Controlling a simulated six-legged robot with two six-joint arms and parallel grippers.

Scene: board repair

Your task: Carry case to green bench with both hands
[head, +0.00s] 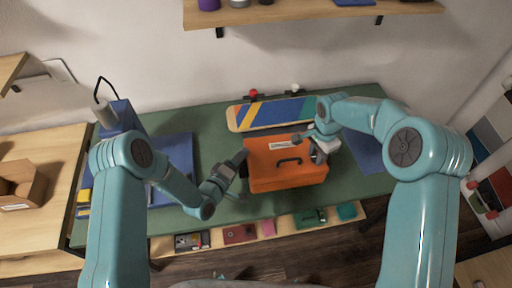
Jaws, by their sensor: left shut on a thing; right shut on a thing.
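An orange case (287,176) with a dark handle on top and a white label is at the green bench (215,125), over its middle. I cannot tell whether the case rests on the top or hangs just above it. My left gripper (241,160) is shut on the left side of the case. My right gripper (306,139) is shut on the case near its back right corner. The fingertips are small and partly hidden by the arms.
A striped board (270,113) lies behind the case. Blue mats (180,152) lie left and right on the bench. A lamp (105,114) stands at the back left. A low shelf (280,226) with small parts runs along the front. A wooden table with a cardboard box (22,185) is left.

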